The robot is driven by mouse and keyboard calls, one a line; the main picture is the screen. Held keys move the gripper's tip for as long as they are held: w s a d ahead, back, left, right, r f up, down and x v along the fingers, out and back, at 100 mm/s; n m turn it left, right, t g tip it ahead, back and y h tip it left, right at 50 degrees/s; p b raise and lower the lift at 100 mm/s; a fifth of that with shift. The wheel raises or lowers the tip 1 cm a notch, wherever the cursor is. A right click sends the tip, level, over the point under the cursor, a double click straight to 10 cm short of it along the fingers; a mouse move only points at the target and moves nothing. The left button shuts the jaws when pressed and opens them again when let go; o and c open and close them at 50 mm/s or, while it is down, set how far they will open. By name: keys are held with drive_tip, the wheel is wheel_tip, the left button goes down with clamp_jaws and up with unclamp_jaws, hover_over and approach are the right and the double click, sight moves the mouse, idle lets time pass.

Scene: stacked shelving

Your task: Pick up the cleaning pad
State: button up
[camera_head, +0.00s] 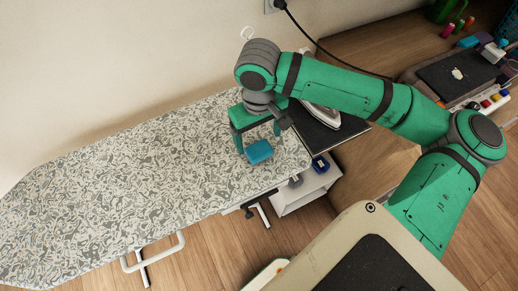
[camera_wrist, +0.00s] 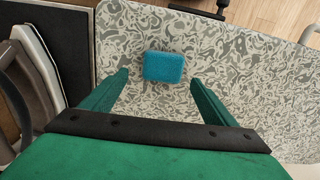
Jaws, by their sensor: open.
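The cleaning pad (camera_head: 259,152) is a small blue block lying on the patterned ironing board (camera_head: 120,165), near the board's right end. My green gripper (camera_head: 258,143) is above the board and points down close to the pad. In the wrist view the pad (camera_wrist: 163,66) lies ahead of and between the two fingers of my gripper (camera_wrist: 158,82). The fingers are open, with a gap to the pad on both sides. Nothing is held.
An iron (camera_head: 322,115) rests on a dark plate (camera_head: 335,132) just right of the board's end; the iron also shows at the wrist view's left (camera_wrist: 35,75). The board left of the pad is clear. A wall runs behind it.

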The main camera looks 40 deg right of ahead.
sight(259, 149)
drive_tip(key=f, duration=0.3)
drive_tip(key=shift+s+a+f, duration=0.3)
drive_tip(key=shift+s+a, duration=0.05)
drive_tip(key=shift+s, duration=0.05)
drive_tip(key=shift+d+f, duration=0.1)
drive_tip(key=shift+f, duration=0.4)
drive_tip(key=shift+w, duration=0.1)
drive_tip(key=c, duration=1.1)
drive_tip(key=shift+r, duration=0.6)
drive_tip(key=s+d+r, duration=0.9)
drive_tip(key=d+r, duration=0.1)
drive_tip(key=r, duration=0.1)
drive_tip(key=shift+s+r, duration=0.4)
